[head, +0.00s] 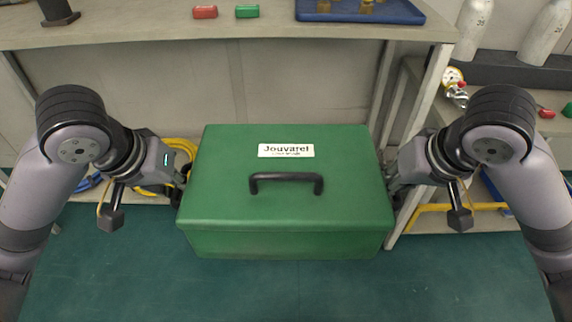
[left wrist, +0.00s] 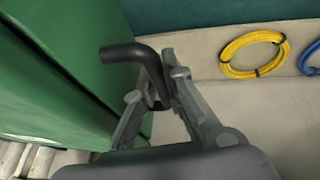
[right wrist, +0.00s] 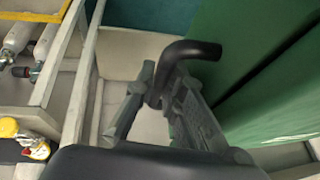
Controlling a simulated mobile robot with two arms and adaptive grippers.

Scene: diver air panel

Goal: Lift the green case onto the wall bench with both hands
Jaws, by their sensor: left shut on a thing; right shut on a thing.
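The green case (head: 285,195) is upright in front of the bench, with a white label and a black handle on its lid. My left gripper (head: 180,178) is at the case's left side, shut on a black side handle (left wrist: 130,52) in the left wrist view. My right gripper (head: 393,180) is at the right side, shut on the other black side handle (right wrist: 190,50) in the right wrist view. In the head view both side handles are mostly hidden by the grippers. The wall bench (head: 300,31) is behind the case. I cannot tell whether the case touches the floor.
On the bench top lie a red block (head: 205,12), a green block (head: 247,12), a blue tray (head: 345,12) with brass parts and a dark stand (head: 58,12). A yellow hose coil (left wrist: 252,52) lies on the lower shelf. Grey cylinders (head: 545,32) stand at the right.

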